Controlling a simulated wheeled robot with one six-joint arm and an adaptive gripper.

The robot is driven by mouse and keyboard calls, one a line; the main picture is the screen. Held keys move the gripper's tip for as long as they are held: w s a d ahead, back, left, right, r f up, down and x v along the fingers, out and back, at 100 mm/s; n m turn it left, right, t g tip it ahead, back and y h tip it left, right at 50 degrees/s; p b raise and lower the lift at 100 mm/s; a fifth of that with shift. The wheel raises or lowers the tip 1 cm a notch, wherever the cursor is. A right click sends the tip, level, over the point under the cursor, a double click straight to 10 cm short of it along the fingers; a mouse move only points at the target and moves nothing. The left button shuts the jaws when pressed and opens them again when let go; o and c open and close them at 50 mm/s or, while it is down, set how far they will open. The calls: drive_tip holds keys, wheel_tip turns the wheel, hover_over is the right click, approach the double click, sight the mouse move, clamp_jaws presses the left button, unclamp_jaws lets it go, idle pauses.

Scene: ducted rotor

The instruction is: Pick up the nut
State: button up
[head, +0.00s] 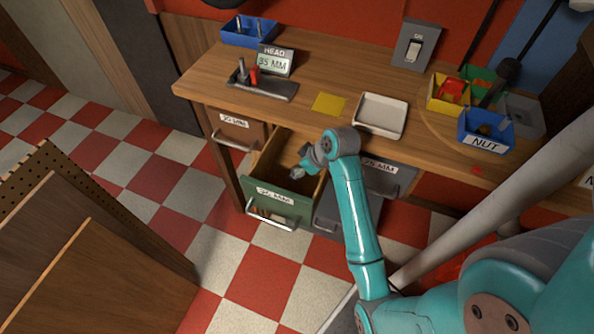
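A blue bin labelled NUT (484,146) stands at the right of the workbench. Something small and dark shows inside it, but I cannot make out a separate nut. My gripper (297,174) is at the open green drawer (273,198), low over its inside, left of and well apart from the NUT bin. The gripper is small and partly hidden by my wrist. I cannot tell whether its fingers are open or shut, or whether they hold anything.
The drawer sticks out from the workbench (310,62). On top are a white tray (381,115), a yellow square (329,104), a HEAD 35 MM display (273,64), a dark tool tray (262,88) and a blue bin (249,31). Yellow (447,94) and grey (524,117) bins flank NUT.

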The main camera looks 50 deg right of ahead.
drive_tip(key=shift+w+f, duration=0.2)
drive_tip(key=shift+f, duration=0.15)
clamp_jaws()
